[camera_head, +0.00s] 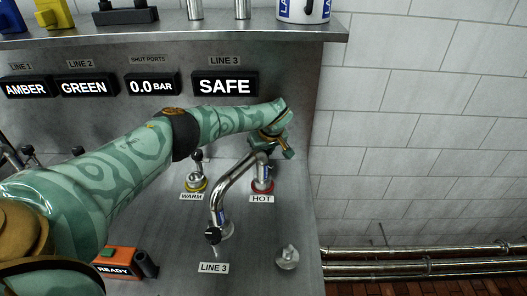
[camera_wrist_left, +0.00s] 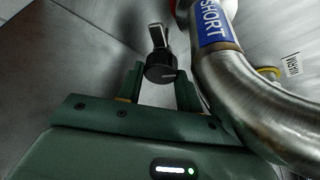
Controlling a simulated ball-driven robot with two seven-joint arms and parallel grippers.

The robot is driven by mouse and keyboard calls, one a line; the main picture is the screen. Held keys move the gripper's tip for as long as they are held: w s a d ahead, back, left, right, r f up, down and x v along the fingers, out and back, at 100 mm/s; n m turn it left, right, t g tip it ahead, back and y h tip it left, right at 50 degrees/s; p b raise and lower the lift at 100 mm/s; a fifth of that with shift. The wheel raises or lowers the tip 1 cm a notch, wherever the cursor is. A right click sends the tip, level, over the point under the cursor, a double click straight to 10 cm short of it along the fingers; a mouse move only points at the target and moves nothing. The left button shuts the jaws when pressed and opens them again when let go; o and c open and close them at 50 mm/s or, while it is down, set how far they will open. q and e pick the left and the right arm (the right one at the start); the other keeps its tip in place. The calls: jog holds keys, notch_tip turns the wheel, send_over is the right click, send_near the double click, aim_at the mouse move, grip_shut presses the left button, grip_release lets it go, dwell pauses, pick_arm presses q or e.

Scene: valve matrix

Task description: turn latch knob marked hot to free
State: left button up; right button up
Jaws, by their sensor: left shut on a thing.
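In the wrist view a black latch knob (camera_wrist_left: 160,70) with a metal lever on top sits between the two fingertips of my left gripper (camera_wrist_left: 160,88). The gripper is shut on it. In the head view my left gripper (camera_head: 277,143) is at the upper end of the curved pipe, above the red-ringed fitting (camera_head: 263,186) with the label HOT (camera_head: 262,199). There the gripper and pipe hide the knob. A pale mark shows on the knob's side, but I cannot read which setting it points to. My right gripper is not in view.
A curved steel pipe (camera_head: 228,187) marked SHORT runs close beside my left gripper. The WARM valve (camera_head: 196,182) has a yellow ring and a black-tipped lever. The LINE 3 display (camera_head: 225,85) reads SAFE. An orange READY box (camera_head: 118,262) stands at lower left.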

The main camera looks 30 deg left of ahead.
pick_arm(q)
jog(key=o, duration=1)
jog(key=p+v, duration=0.5)
jog(key=v, duration=1.1)
jog(key=shift+s+r, duration=0.1)
jog(key=shift+r, duration=0.05)
